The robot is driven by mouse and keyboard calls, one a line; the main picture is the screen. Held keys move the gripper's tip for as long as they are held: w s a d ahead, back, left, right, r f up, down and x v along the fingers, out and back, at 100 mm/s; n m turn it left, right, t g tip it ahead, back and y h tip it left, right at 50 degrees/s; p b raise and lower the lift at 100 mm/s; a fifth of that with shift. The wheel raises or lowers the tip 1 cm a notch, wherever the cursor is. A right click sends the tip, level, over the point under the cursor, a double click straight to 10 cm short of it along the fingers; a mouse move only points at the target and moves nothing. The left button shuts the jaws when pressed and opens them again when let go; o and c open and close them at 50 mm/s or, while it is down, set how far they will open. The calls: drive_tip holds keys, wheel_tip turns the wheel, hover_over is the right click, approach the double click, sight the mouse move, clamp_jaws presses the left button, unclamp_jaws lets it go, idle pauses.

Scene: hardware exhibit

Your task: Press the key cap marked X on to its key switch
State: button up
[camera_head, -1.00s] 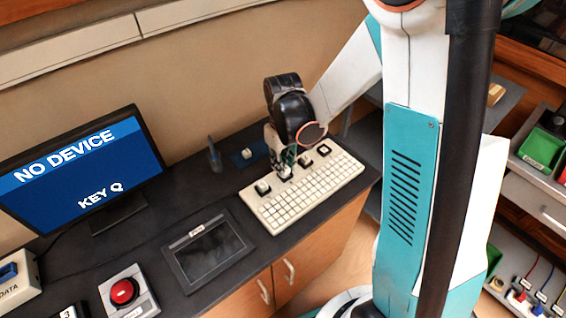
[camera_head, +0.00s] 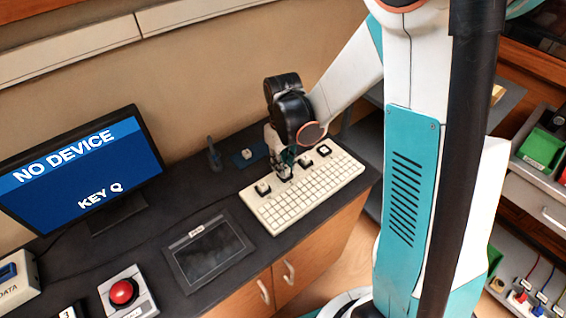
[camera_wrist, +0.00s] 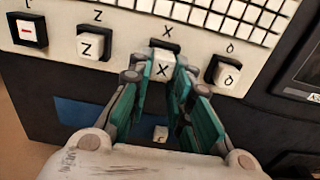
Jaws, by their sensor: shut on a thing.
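The white key cap marked X (camera_wrist: 163,68) is between the two teal fingers of my gripper (camera_wrist: 166,82) in the wrist view, and they are shut on it. It is upright at the dark key switch (camera_wrist: 157,46) below the printed X on the cream keyboard (camera_wrist: 130,18). I cannot tell whether the cap is fully seated. In the head view my gripper (camera_head: 285,172) is over the keyboard's far edge (camera_head: 352,170), and its fingers hide the X cap there.
A Z cap (camera_wrist: 91,45) and a cap that looks like Q (camera_wrist: 228,75) sit on either side. A red-marked cap (camera_wrist: 29,31) is at far left. A blue mat (camera_wrist: 85,113) bears a loose cap (camera_wrist: 160,133). The monitor (camera_head: 85,170) reads NO DEVICE, KEY Q.

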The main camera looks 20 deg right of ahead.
drive_tip(key=shift+f+b, duration=0.35)
drive_tip(key=shift+f, duration=0.05)
drive_tip(key=o, duration=0.7)
drive_tip(key=o, duration=0.5)
drive_tip(key=shift+r, duration=0.1)
drive_tip(key=shift+r+p, duration=2.5)
drive_tip(key=shift+r, duration=0.95)
